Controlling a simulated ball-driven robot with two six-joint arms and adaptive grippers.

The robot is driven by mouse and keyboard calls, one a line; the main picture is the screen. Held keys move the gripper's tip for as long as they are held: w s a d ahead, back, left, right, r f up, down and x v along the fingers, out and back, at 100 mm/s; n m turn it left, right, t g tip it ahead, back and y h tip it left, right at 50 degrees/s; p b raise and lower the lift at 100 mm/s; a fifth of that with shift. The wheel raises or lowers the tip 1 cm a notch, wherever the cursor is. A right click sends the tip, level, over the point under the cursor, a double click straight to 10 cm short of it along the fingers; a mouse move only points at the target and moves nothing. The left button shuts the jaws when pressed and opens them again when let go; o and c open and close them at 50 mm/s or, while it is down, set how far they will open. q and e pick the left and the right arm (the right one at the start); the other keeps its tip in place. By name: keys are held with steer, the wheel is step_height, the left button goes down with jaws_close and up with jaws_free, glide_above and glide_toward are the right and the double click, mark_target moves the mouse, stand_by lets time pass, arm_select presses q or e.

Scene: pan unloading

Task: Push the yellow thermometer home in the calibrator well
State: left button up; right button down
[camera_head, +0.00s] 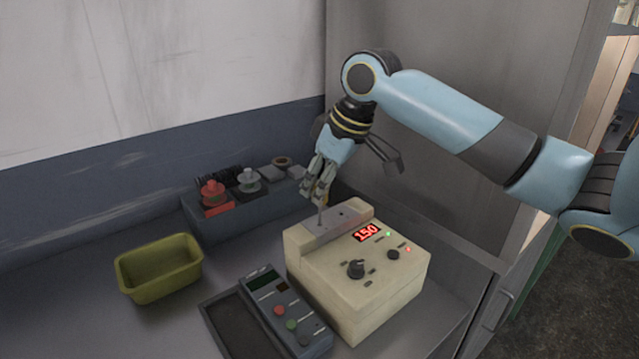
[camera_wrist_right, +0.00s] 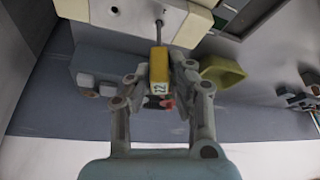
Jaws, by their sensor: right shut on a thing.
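The yellow thermometer (camera_wrist_right: 158,63) has a block-shaped yellow handle with a "22" label and a thin grey stem. My right gripper (camera_head: 318,190) is shut on the handle, above the calibrator's metal block; its fingers also show in the right wrist view (camera_wrist_right: 159,80). In the head view the fingers hide the handle. A length of stem shows between the fingers and the block, and its lower end meets the block's top; how deep it sits in the well I cannot tell. The cream calibrator (camera_head: 385,277) shows a red "150". My left gripper is out of view.
A blue-grey meter (camera_head: 283,310) lies in front of the calibrator, beside a dark tray (camera_head: 222,325). A yellow-green bin (camera_head: 160,270) stands at left. A grey rack (camera_head: 243,215) with red and grey fittings stands behind. A cabinet wall rises behind the arm.

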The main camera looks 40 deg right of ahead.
mark_target(320, 227)
steer(key=shift+f+b, duration=0.75)
steer(key=shift+f, duration=1.7)
stand_by(1.0)
steer(key=c, duration=1.1)
jaws_free()
steer(key=shift+c, duration=0.2)
steer(key=v, duration=1.2)
steer(key=shift+s, duration=0.1)
